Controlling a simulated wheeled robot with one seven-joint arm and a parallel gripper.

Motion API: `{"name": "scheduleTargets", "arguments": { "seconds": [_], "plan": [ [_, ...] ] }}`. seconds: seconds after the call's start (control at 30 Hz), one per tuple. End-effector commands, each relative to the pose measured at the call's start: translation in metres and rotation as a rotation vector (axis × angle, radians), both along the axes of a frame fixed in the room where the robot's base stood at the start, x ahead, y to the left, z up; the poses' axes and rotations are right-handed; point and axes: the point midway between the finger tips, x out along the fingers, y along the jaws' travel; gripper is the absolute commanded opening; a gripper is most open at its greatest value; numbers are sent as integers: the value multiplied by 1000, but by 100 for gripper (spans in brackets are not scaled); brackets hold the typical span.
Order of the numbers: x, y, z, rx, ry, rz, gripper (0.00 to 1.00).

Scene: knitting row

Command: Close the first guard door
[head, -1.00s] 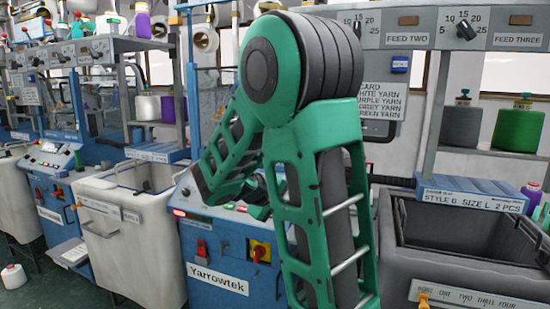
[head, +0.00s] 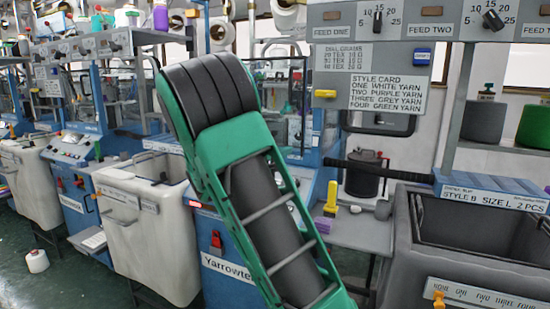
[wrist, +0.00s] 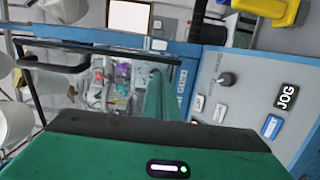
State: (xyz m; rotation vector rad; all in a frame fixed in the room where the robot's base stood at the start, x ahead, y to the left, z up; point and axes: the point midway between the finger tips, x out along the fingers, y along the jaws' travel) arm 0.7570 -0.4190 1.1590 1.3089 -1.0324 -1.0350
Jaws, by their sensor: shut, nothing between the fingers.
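A blue-framed knitting machine (head: 312,150) stands behind my raised green arm in the head view. A dark-edged clear panel, apparently the guard door (wrist: 95,43), crosses the left of the wrist view; machine parts show beyond it. Whether it is fully open cannot be told. My gripper (wrist: 160,100) shows in the wrist view as a green wedge beyond its broad green and black body. It is shut and empty, close to the panel; contact cannot be judged. In the head view my arm hides the gripper and part of the machine.
A control panel with a JOG button (wrist: 286,97) lies beside the gripper in the wrist view. In the head view, a grey bin (head: 405,265) stands at right and a white bin (head: 145,235) at left. A side table (head: 350,230) holds small items.

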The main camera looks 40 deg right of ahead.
Motion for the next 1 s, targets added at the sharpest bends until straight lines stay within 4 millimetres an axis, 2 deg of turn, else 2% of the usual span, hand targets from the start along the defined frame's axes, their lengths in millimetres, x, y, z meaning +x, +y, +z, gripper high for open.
{"name": "scheduleTargets", "arguments": {
  "seconds": [0.03, 0.2, 0.4, 0.87, 1.0],
  "plan": [
    [1, -11, 1, -1, -1, -4, 0],
    [8, -38, 1, -1, -1, -4, 0],
    [13, -56, 0, 0, -2, 0, 0],
    [15, -61, 0, 1, -2, 0, 0],
    [23, -59, 0, 1, -2, 12, 0]
  ]
}}
